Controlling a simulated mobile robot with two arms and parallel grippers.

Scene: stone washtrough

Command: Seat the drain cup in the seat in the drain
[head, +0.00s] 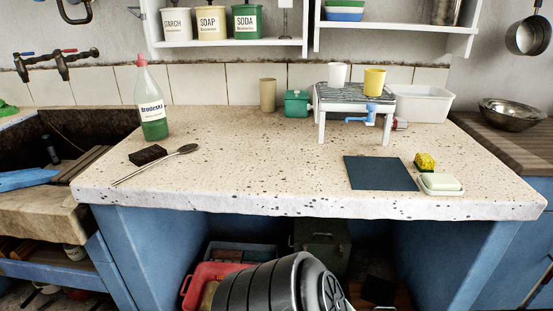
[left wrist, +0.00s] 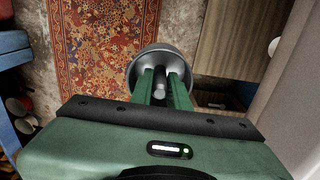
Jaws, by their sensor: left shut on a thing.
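My left gripper (left wrist: 161,84) shows in the left wrist view, its two green fingers shut on the drain cup (left wrist: 160,55). The cup is a round grey metal piece with a dark stem between the fingers. It is held in the air with a patterned rug far below. Neither gripper shows in the head view. The stone washtrough (head: 40,220) is at the left edge of the head view. Its drain and seat cannot be made out there. A small dark upright piece (head: 50,150) shows inside the trough.
A speckled counter (head: 260,165) carries a bottle (head: 151,105), a spoon (head: 160,162), a dark mat (head: 380,173), a soap dish (head: 440,185) and a small stand (head: 350,98). The counter's middle is clear.

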